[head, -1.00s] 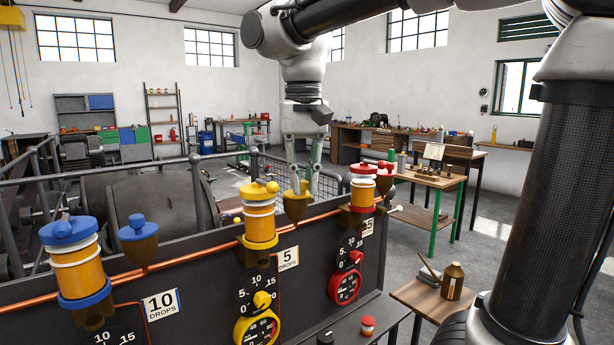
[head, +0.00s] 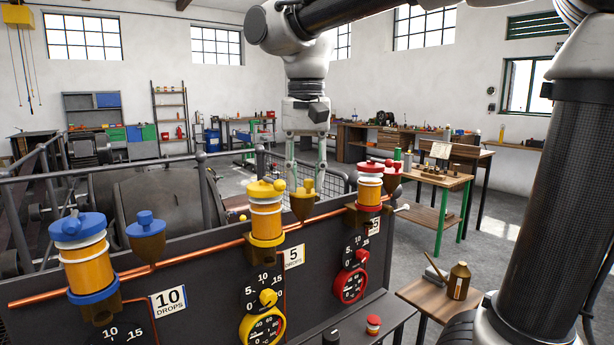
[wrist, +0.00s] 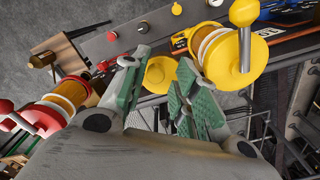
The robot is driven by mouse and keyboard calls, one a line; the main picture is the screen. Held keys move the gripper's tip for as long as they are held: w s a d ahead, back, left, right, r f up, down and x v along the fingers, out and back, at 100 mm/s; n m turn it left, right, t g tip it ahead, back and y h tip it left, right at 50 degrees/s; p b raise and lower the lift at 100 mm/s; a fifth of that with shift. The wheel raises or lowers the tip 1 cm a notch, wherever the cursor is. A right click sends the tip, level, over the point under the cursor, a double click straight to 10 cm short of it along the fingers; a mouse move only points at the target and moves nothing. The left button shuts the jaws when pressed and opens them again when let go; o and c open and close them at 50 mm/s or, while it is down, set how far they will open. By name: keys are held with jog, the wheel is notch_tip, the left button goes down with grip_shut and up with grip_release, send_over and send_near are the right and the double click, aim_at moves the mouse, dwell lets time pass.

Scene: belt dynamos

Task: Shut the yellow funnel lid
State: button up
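The yellow funnel (head: 302,207) stands on the copper pipe between the yellow and red oilers. Its yellow lid (head: 304,187) shows at the funnel top with a small knob. In the wrist view the lid (wrist: 160,73) is a round yellow disc seen from above, just beyond and between my fingertips. I cannot tell whether it is fully seated. My gripper (head: 306,182) is open and points down over the funnel. In the wrist view the green-padded fingers of my gripper (wrist: 158,80) are spread, with nothing held between them.
The yellow-capped oiler (head: 266,218) stands close left of the funnel, and the red-capped oiler (head: 369,187) stands to the right. A blue funnel (head: 146,240) and blue oiler (head: 85,262) are farther left. The dark panel (head: 210,290) carries dials below.

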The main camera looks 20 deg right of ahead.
aim_at(306, 180)
dwell(0.3)
notch_tip(306, 180, up, 12)
dwell(0.4)
